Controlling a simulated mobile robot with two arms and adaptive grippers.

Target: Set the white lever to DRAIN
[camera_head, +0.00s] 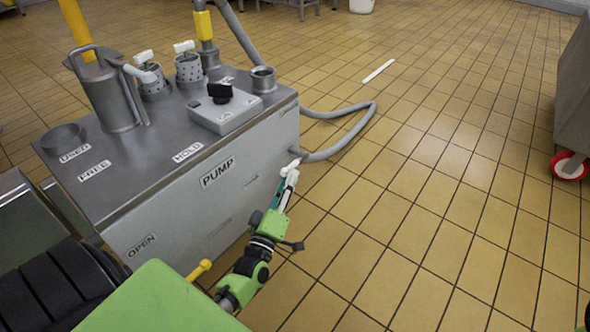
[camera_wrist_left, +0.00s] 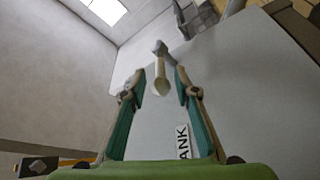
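The white lever (camera_head: 294,163) sticks out from the right end of the grey pump unit's front face, near the hose joint. In the left wrist view the lever (camera_wrist_left: 160,76) is a pale handle on a grey pivot, seen between and beyond the fingertips. My left gripper (camera_head: 286,186) is right at the lever in the head view. In the left wrist view the gripper (camera_wrist_left: 160,92) is open, with a finger on either side of the lever. I cannot tell whether they touch. A partly hidden label (camera_wrist_left: 183,141) reads "ANK". No DRAIN label is readable. My right gripper is not in view.
The pump unit (camera_head: 218,200) carries a jug (camera_head: 107,95), two perforated baskets and a black-knobbed box (camera_head: 224,108). A yellow lever (camera_head: 199,270) sits lower on its front. A grey hose (camera_head: 345,140) curves onto the floor at right. The tiled floor (camera_head: 440,200) is open.

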